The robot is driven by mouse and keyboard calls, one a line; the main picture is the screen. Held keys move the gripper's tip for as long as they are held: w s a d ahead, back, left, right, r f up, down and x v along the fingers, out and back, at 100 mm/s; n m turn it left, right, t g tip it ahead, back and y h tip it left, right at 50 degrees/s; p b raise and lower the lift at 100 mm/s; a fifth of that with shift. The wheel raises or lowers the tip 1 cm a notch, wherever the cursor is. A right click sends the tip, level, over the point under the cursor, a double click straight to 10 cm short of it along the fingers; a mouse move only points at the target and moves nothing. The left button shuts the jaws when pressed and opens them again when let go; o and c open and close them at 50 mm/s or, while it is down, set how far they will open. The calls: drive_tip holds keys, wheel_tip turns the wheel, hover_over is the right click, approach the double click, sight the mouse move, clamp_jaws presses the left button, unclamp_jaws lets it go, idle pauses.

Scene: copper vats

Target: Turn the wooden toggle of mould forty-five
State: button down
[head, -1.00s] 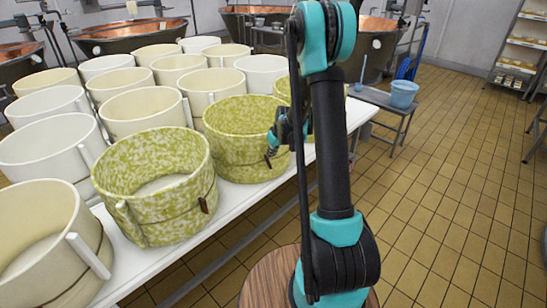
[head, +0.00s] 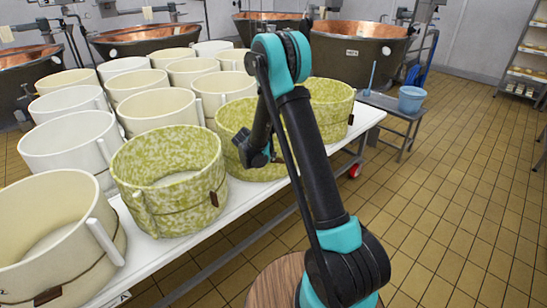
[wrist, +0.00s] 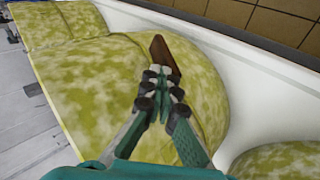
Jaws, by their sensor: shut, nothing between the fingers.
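Three green-speckled moulds stand along the table's near edge; I cannot read any number on them. My gripper (head: 250,150) is at the middle speckled mould (head: 232,118), in front of its wall. In the wrist view, this mould (wrist: 95,75) fills the middle and its brown wooden toggle (wrist: 163,50) lies slanted just past my fingertips. My gripper (wrist: 158,72) is shut and empty, its tips beside the toggle's lower part; I cannot tell whether they touch it. In the head view this toggle is hidden by my arm and gripper.
The front speckled mould (head: 170,172) and back speckled mould (head: 332,105) flank it closely. Several cream and white moulds fill the white table (head: 150,258) behind. A blue bucket (head: 411,99) stands on a low stand at right. The tiled floor (head: 450,200) is open there.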

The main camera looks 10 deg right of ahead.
drive_tip(key=shift+s+a+f, duration=0.1)
drive_tip(key=shift+a+f, duration=0.3)
drive_tip(key=shift+a, duration=0.05)
drive_tip(key=shift+a+f, duration=0.1)
drive_tip(key=shift+f, duration=0.05)
idle(0.4)
drive_tip(key=w+v, duration=0.1)
drive_tip(key=v, duration=1.2)
drive_tip(key=s+d+r+m+g+y, duration=0.1)
drive_tip(key=s+d+r+m, duration=0.1)
drive_tip(key=s+d, duration=0.4)
drive_tip(key=s+d+r+m+g+y, duration=0.15)
drive_tip(key=s+d, duration=0.25)
drive_tip(key=s, duration=0.5)
drive_tip(key=s+d+f+m+y, duration=0.1)
drive_tip(key=s, duration=0.8)
drive_tip(key=s+d+f+m+y, duration=0.1)
drive_tip(key=s+d+m+y, duration=0.1)
drive_tip(key=s, duration=0.8)
drive_tip(key=shift+f, duration=0.35)
